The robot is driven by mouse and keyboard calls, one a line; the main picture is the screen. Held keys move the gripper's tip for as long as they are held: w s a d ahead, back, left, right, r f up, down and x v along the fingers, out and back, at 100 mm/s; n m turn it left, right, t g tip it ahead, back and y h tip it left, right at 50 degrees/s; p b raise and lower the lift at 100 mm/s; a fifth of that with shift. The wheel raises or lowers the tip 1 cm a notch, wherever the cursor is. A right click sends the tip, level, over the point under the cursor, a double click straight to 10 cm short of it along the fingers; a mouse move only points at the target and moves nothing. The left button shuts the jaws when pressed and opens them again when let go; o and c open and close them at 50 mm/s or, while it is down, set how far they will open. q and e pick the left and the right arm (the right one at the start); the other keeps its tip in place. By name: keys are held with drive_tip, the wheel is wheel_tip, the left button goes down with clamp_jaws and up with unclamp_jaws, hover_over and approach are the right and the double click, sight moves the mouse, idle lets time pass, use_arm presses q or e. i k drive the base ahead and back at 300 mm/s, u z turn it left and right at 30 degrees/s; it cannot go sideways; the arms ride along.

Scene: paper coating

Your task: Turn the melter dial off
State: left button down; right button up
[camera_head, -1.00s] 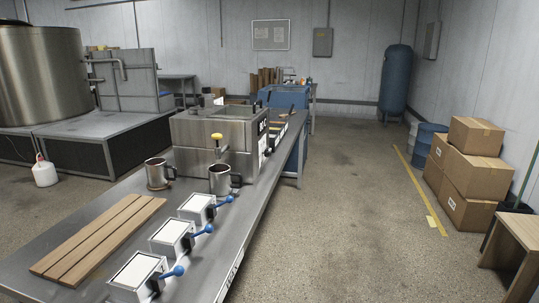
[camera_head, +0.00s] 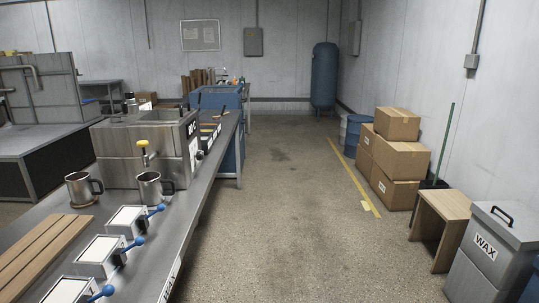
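The melter (camera_head: 128,160) is a boxy steel unit on the long metal table at the left. That side is steeply angled, so the dial's setting cannot be read. Neither of my grippers is in view.
Two steel mugs (camera_head: 150,189) stand before the melter. Several white-topped boxes with blue-knobbed levers (camera_head: 102,254) and wooden slats (camera_head: 38,250) lie nearer on the table (camera_head: 190,215). Cardboard boxes (camera_head: 402,160), a stool (camera_head: 440,208) and a wax bin (camera_head: 490,250) stand right. The middle floor is clear.

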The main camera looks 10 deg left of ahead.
sight(200, 156)
drive_tip(key=z, duration=0.5)
drive_tip(key=i, duration=3.7)
drive_tip(key=u, duration=4.2)
